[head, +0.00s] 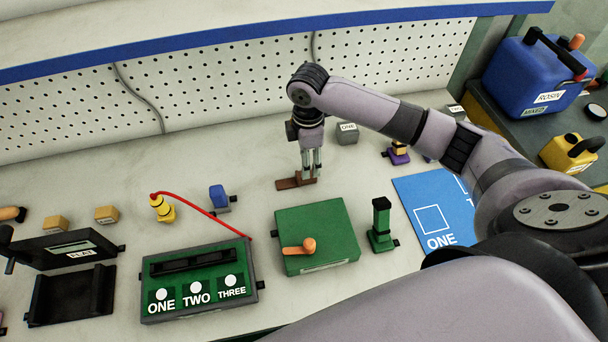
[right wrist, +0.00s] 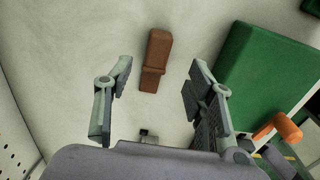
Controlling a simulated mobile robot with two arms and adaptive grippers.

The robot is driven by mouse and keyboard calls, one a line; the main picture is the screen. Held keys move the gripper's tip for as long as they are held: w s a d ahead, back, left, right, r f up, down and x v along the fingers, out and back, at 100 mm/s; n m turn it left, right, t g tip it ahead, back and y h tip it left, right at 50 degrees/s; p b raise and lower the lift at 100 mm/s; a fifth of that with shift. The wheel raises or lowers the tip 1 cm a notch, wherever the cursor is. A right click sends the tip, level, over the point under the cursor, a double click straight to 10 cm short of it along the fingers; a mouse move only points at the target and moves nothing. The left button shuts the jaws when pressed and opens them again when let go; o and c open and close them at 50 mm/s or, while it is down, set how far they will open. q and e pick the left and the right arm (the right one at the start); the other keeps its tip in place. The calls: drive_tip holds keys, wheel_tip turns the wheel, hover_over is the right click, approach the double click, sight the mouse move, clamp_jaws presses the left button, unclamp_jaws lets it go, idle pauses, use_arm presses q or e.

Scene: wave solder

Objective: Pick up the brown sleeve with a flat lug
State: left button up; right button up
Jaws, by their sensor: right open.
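The brown sleeve with a flat lug (head: 290,183) lies on the bench top behind the green box in the head view. In the right wrist view the brown sleeve (right wrist: 156,58) lies ahead of and between the open fingers, with bare bench around it. My right gripper (head: 312,168) points down at the sleeve and overlaps its right end in the head view. In the right wrist view the right gripper (right wrist: 158,82) has its two fingers spread, with nothing between the pads. My left gripper is not in view.
A green box with an orange knob (head: 318,232) stands in front of the sleeve. A blue part (head: 219,197) is to the left, a green post (head: 381,222) to the right, a grey block (head: 347,134) behind. The perforated wall (head: 220,85) closes off the back.

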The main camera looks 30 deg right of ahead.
sight(296, 179)
drive_tip(key=shift+w+d+f+p, duration=0.1)
drive_tip(key=shift+f+p, duration=0.25)
drive_tip(key=shift+f, duration=1.45)
drive_tip(key=shift+d+f+p, duration=0.1)
drive_tip(key=shift+f+p, duration=0.2)
drive_tip(key=shift+f, duration=1.5)
drive_tip(key=shift+a, duration=0.1)
clamp_jaws()
